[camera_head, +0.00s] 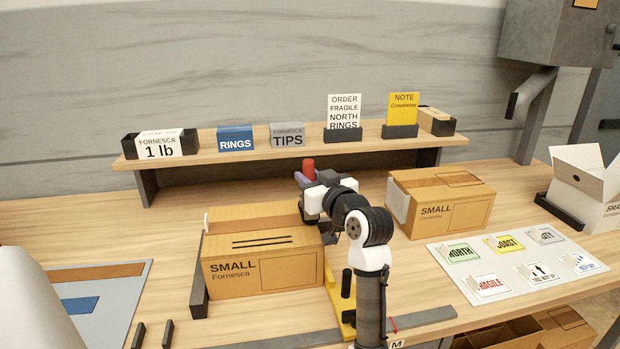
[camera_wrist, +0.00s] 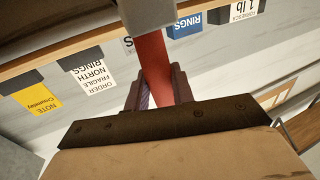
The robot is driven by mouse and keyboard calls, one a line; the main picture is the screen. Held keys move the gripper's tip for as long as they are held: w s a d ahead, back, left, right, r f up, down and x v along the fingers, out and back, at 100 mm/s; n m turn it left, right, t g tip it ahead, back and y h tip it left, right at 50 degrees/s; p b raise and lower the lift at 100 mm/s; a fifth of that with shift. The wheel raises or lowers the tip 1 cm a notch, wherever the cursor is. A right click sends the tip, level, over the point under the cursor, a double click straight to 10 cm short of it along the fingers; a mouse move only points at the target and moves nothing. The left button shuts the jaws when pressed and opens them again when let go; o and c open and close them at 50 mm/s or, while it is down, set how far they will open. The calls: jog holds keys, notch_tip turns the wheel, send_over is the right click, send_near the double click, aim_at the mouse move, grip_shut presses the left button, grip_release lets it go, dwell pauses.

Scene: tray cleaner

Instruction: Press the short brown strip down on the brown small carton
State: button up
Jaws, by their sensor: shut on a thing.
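My gripper (camera_head: 312,185) is shut on a red-handled tool; the red handle (camera_wrist: 152,65) stands between its purple fingers in the wrist view. A wide dark brown bar with screws (camera_wrist: 165,122) lies across below the fingers and looks like part of this tool. A brown small carton marked Fornesca (camera_head: 225,270) stands left of my arm, and my gripper is near its back right corner. A second brown small carton (camera_head: 470,215) stands to the right. A brown surface (camera_wrist: 180,155) fills the bottom of the wrist view. I cannot make out a short strip on either carton.
A mat (camera_head: 65,325) at left holds a brown strip (camera_head: 105,270) and a blue one. A dark upright guide (camera_head: 199,285) stands beside the Fornesca carton. A shelf (camera_head: 225,157) with signs runs behind. A label sheet (camera_head: 450,265) and an open white box (camera_head: 580,185) are at right.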

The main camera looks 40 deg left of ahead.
jog(key=shift+s+f, duration=0.1)
dwell(0.4)
jog(key=shift+s+a, duration=0.9)
jog(key=shift+s, duration=0.1)
jog(key=shift+s+a, duration=0.1)
jog(key=shift+s+a+p, duration=0.5)
jog(key=shift+s+a, duration=0.25)
jog(key=shift+s, duration=0.15)
jog(key=shift+s+a, duration=0.75)
jog(key=shift+s, duration=0.15)
jog(key=shift+s+a, duration=0.1)
